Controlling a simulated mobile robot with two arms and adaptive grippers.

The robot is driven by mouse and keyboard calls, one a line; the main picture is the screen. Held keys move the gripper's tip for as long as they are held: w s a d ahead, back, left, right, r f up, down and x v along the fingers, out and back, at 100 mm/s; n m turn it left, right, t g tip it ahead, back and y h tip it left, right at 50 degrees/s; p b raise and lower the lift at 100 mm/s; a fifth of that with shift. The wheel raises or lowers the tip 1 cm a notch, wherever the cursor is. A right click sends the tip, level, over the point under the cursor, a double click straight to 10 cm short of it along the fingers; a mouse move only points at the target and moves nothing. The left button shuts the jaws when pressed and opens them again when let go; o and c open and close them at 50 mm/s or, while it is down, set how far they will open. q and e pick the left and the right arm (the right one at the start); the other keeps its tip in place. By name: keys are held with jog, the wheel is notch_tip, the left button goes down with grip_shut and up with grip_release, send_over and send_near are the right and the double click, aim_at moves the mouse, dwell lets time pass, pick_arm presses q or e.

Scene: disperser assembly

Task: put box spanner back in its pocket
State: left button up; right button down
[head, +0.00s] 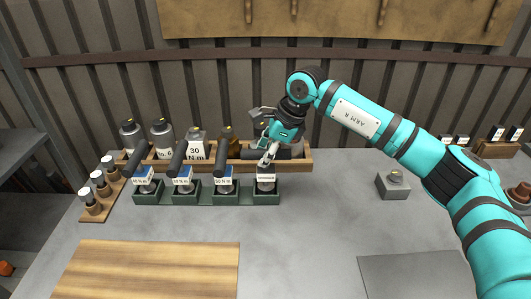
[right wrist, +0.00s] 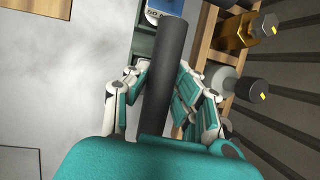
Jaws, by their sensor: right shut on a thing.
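My right gripper (head: 268,150) reaches down above the right end of the row of green pockets. In the right wrist view its fingers (right wrist: 155,95) are shut on a dark cylinder, the box spanner (right wrist: 165,75). The fingers hide part of it in the head view. The rightmost green pocket (head: 266,199) is directly below the gripper, with a small white label and a grey metal part at its mouth. I cannot tell how deep the spanner sits in it. My left gripper is in neither view.
Several dark-handled tools (head: 178,158) with blue-white labels stand in the pockets to the left. A wooden rack (head: 300,165) with bottles and a weight runs close behind. A grey block (head: 393,187) stands to the right. The front of the table is clear around a wooden board (head: 150,270).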

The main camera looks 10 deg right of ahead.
jog(key=shift+w+f, duration=0.1)
jog(key=shift+f, duration=0.1)
jog(key=shift+f, duration=0.2)
jog(key=c, duration=1.1)
grip_release()
